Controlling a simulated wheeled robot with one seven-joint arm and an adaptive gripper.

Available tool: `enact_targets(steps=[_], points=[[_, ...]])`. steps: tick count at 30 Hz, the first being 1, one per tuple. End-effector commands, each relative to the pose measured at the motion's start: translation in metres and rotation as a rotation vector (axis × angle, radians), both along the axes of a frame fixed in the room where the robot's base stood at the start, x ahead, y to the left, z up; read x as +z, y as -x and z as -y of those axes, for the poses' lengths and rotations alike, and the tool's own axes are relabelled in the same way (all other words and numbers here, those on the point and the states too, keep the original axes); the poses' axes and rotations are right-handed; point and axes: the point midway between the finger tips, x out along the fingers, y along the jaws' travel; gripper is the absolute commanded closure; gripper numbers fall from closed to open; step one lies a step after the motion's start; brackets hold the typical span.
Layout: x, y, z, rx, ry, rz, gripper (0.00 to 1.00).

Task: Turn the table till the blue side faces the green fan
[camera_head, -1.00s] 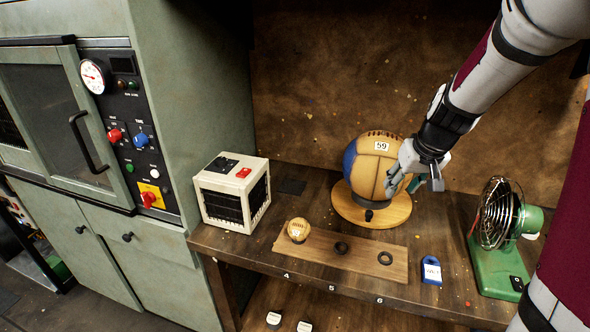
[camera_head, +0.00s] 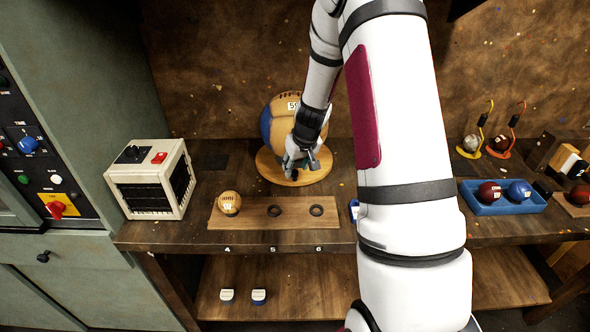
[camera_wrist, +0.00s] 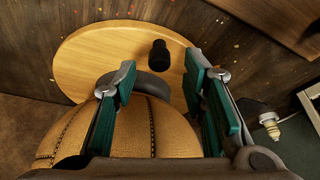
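The round wooden turntable (camera_head: 264,163) stands on the workbench and carries a tan ball (camera_head: 285,101) with a number label. The ball's blue side (camera_head: 266,124) faces left. My gripper (camera_head: 301,168) is low over the turntable's front, beside the ball. In the wrist view, the turntable (camera_wrist: 90,48) has a black knob (camera_wrist: 158,56) standing up near its edge. My gripper's two green fingers (camera_wrist: 160,88) are spread, with the knob ahead, roughly between their tips, and nothing held. The ball (camera_wrist: 160,135) lies close beneath them. The green fan is hidden in the current head view.
A cream heater-like box (camera_head: 150,180) stands left. A wooden board (camera_head: 255,215) in front holds a small ball (camera_head: 229,203) and two black rings. A blue tray (camera_head: 490,208) with two balls is at right. My arm covers the bench's middle right.

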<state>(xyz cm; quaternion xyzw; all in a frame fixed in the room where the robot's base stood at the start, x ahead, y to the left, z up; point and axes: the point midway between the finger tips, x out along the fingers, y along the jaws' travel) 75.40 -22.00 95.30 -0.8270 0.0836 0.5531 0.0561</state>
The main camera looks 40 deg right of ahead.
Motion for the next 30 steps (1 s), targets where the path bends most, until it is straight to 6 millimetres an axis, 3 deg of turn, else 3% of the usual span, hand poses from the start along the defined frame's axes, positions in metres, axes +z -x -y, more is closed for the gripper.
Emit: enact_targets(steps=[6,17,22,30], points=[[-0.019,-0.008,0.002,0.001,0.000,0.000,0.61],[-0.023,-0.010,0.002,0.000,0.000,0.001,0.61],[-0.022,-0.010,0.002,0.000,0.000,0.001,1.00],[-0.022,-0.009,0.002,0.002,0.000,0.001,1.00]])
